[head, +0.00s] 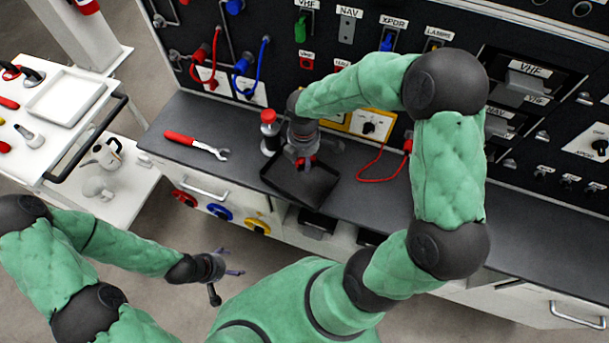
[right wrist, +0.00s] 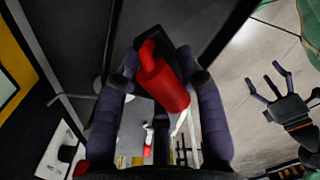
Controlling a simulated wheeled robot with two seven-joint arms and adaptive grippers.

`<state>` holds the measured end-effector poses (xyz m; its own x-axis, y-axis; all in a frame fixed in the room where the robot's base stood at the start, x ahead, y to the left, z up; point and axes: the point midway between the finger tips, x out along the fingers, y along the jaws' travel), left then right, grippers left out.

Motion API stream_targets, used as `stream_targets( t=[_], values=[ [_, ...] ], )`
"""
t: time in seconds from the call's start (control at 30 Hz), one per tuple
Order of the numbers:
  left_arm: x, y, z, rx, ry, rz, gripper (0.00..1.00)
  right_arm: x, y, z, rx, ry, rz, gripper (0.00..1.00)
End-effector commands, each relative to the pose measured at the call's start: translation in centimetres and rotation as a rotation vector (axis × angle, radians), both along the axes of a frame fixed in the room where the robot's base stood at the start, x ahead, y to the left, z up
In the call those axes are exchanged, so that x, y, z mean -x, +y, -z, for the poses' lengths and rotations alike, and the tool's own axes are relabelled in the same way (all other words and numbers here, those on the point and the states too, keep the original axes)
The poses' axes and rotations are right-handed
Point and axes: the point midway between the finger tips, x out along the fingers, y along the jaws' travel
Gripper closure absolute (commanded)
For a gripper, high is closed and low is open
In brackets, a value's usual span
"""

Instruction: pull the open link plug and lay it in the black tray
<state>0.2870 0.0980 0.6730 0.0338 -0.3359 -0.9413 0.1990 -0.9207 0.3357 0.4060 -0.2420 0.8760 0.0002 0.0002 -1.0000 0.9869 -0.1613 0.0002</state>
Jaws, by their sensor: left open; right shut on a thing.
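My right gripper (head: 303,160) is above the black tray (head: 312,190), which lies on the dark worktop. It is shut on a red link plug (right wrist: 163,82); the plug sits between the two fingers in the right wrist view, and only a bit of its red shows in the head view. My own fingers hide part of the plug, and I cannot tell whether it touches the tray. My left gripper (head: 232,264) is open and empty, low in front of the bench. It also shows at the right of the right wrist view (right wrist: 276,92).
A red-handled wrench (head: 196,144) lies left of the tray. A red cable (head: 380,179) hangs to the right. The panel with red and blue cables (head: 240,72) rises behind. A white cart stands left.

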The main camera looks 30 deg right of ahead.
Motion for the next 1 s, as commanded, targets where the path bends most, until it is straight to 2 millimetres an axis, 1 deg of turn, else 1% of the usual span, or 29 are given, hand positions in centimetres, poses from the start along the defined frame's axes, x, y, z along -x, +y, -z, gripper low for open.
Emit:
stream_targets(
  t=[0.17, 0.5, 0.6, 0.7, 0.97, 1.0],
  values=[
    [0.0, 0.0, 1.1, 0.0, 0.0, 0.0, 0.2, 0.0, 0.0, 1.2, 0.0, 0.0, -0.001, 0.93],
    [0.0, 0.0, 4.4, 0.0, 0.0, 0.0, 0.2, 0.0, 0.0, 4.9, 0.0, 0.001, 0.0, 0.93],
    [0.0, 0.0, 5.0, 0.0, 0.0, 0.0, 0.2, 0.0, 0.0, 5.6, 0.0, 0.001, 0.0, 0.93],
    [0.0, 0.0, 5.3, 0.0, 0.0, 0.0, 0.2, 0.0, 0.0, 5.9, 0.0, 0.0, 0.0, 0.93],
    [0.0, 0.0, 5.1, 0.0, 0.0, 0.0, 0.2, 0.0, 0.0, 5.8, 0.0, 0.0, 0.001, 0.93],
    [0.0, 0.0, 5.1, 0.0, 0.0, 0.0, 0.2, 0.0, 0.0, 5.8, 0.0, 0.0, 0.001, 0.49]
  ],
)
